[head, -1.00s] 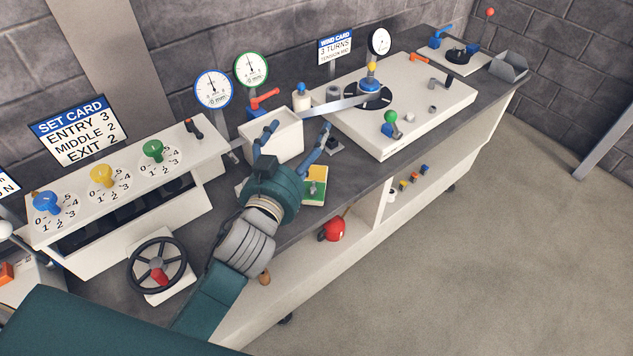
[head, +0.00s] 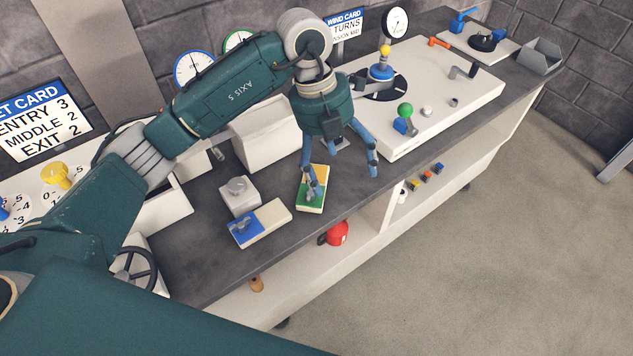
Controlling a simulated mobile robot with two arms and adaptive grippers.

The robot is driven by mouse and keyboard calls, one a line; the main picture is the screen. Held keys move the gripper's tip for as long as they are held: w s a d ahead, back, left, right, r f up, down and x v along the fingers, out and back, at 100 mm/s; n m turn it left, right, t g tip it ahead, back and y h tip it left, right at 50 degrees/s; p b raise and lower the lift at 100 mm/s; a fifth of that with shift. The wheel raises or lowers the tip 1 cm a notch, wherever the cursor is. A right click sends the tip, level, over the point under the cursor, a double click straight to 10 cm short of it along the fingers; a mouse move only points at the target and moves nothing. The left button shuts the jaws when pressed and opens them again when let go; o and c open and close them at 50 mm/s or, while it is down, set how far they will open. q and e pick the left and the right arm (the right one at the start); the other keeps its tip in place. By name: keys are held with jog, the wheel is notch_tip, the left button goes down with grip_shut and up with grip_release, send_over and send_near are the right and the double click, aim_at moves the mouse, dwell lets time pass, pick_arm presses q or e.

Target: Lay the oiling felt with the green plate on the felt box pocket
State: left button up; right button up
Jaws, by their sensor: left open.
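The oiling felt with the green plate (head: 322,183) lies on the dark bench top near its front edge. My left gripper (head: 342,178) is open and points down over it. One blue finger overlaps the felt in the picture, and the other hangs to its right. Whether the finger touches the plate is unclear. The white box (head: 266,138) behind the felt looks like the felt box. My left arm hides part of its top, and I cannot make out the pocket. My right gripper is not in view.
A similar piece with a blue plate (head: 245,229) lies to the left, in front of a small grey-white block (head: 238,196). A white machine plate (head: 440,105) with knobs stands to the right. A red object (head: 338,233) sits on the shelf below.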

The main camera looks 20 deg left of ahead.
pick_arm(q)
jog(key=w+a+n+y, duration=0.1)
jog(key=w+a+y, duration=0.15)
jog(key=a, duration=0.45)
send_over(307, 184)
notch_tip(307, 184, down, 3)
jog(key=shift+f+y, duration=0.2)
jog(key=shift+y, duration=0.05)
jog(key=shift+w+f+p, duration=0.1)
jog(key=shift+f+p, duration=0.65)
jog(key=shift+f, duration=2.35)
jog(key=c, duration=1.4)
jog(key=shift+c, duration=0.4)
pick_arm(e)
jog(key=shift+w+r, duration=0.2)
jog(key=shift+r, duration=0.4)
pick_arm(q)
jog(key=shift+r, duration=0.15)
